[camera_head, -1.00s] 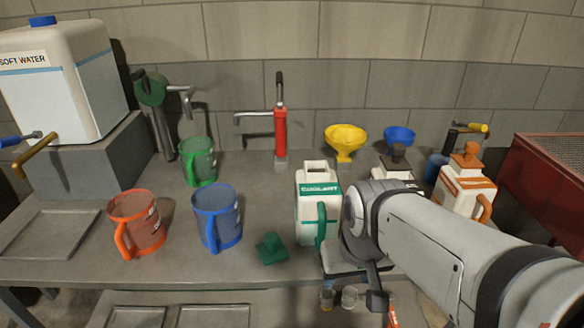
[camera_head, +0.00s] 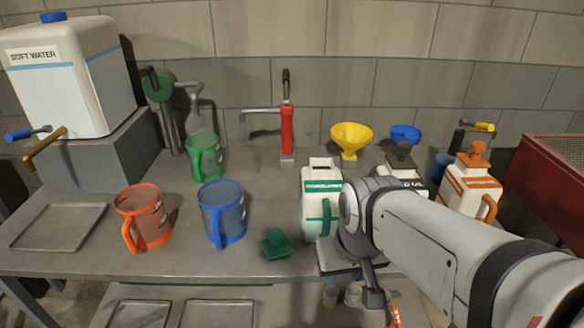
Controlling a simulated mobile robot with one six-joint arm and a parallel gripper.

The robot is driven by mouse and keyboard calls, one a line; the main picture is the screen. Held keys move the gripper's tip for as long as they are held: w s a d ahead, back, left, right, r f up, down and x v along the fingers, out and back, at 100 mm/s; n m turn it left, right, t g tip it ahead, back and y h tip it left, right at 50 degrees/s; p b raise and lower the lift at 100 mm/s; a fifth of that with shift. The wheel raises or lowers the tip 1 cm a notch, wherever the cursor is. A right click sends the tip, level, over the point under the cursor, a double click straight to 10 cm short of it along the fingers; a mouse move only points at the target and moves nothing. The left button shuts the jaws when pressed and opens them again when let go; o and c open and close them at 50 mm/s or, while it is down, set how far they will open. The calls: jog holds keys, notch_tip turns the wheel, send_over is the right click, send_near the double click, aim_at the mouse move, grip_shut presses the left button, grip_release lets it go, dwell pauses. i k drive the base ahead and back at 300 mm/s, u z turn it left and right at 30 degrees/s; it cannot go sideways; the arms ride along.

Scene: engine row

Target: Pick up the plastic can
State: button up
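Several plastic cans stand on the bench. The nearest is an upright white can (camera_head: 313,207) with a green band and green handle, its top open. A green cap (camera_head: 275,244) lies on the bench to its left. A white can with a black cap (camera_head: 403,168) stands behind my arm, partly hidden. A white can with an orange cap (camera_head: 470,185) stands further right. My gripper (camera_head: 362,270) is at the bench's front edge, just right of and below the green-banded can. My wrist hides part of it, and I cannot tell whether it touches the can or how its fingers stand.
An orange jug (camera_head: 145,220), a blue jug (camera_head: 222,212) and a green jug (camera_head: 204,157) stand to the left. A yellow funnel (camera_head: 351,138), a blue funnel (camera_head: 405,134) and a red pump (camera_head: 287,130) are behind. A soft water tank (camera_head: 70,80) stands back left.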

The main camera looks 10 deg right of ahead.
aim_at(321, 184)
jog(key=u, duration=1.55)
jog(key=k, duration=1.05)
jog(key=z, duration=0.6)
jog(key=i, duration=1)
jog(key=z, duration=0.05)
